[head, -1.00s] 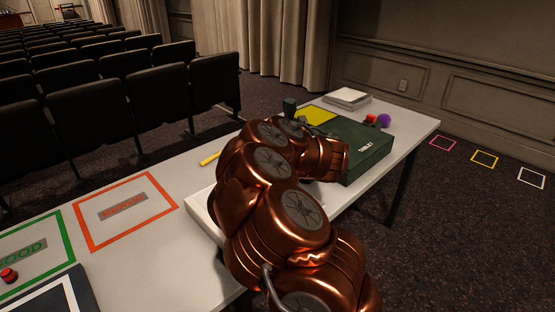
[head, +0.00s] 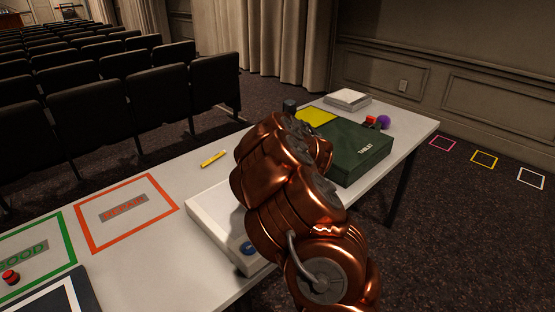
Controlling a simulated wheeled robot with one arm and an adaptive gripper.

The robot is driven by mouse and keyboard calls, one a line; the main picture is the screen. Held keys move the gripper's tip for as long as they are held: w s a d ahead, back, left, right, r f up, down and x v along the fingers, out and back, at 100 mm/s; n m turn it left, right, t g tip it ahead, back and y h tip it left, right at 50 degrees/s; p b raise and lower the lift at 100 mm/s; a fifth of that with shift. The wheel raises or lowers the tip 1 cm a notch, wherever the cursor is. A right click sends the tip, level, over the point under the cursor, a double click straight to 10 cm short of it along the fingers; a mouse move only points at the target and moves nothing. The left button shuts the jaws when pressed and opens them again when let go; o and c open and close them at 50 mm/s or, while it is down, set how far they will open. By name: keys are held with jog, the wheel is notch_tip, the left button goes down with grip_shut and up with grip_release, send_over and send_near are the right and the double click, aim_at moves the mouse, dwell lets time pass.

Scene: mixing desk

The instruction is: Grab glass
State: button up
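I cannot make out a clear glass in the head view. A small dark upright cylinder (head: 289,105) stands at the table's far edge, beside the yellow square; I cannot tell whether it is a glass. My copper arm reaches over the middle of the table and hides part of it. My gripper is hidden behind the arm, so its fingers and anything in them do not show.
The white table (head: 165,245) holds a dark green case (head: 350,150), a yellow square (head: 316,116), a white box (head: 348,98), a purple ball (head: 384,121), a yellow marker (head: 213,158) and a white device (head: 213,220). Chairs (head: 160,90) stand behind.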

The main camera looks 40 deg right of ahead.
jog(key=shift+c, duration=0.2)
jog(key=c, duration=1.4)
